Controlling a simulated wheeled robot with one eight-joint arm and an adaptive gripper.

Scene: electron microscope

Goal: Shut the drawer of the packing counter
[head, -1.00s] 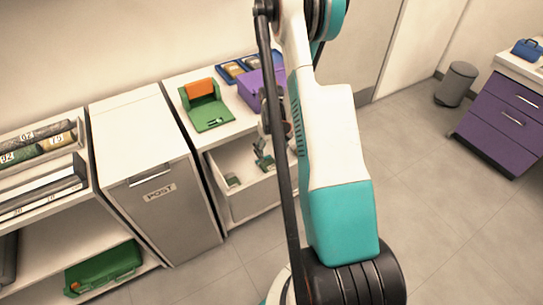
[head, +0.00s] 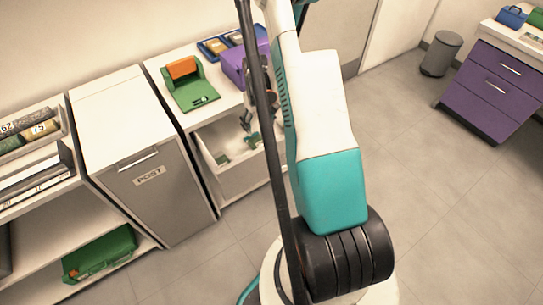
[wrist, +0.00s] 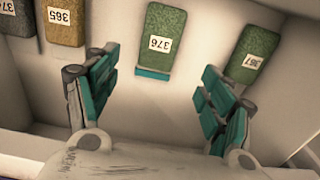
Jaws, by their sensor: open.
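The packing counter (head: 157,68) stands left of my arm in the head view. Its white drawer (head: 248,178) is pulled out, with its open top showing. My gripper (head: 249,132) is over or inside the drawer, partly hidden behind my arm. In the wrist view, my gripper (wrist: 156,82) is open, its teal-padded fingers wide apart with nothing between them in contact. A green block marked 376 (wrist: 160,38) lies beyond the fingers, and a green block marked 367 (wrist: 254,52) lies beyond the right finger. I cannot tell whether the fingers touch the drawer.
A green holder with an orange part (head: 190,88) and a purple box (head: 236,66) stand on the counter. The grey POST cabinet (head: 160,195) stands to the left. A purple drawer unit (head: 490,92) and a bin (head: 440,54) are at right. The floor between is clear.

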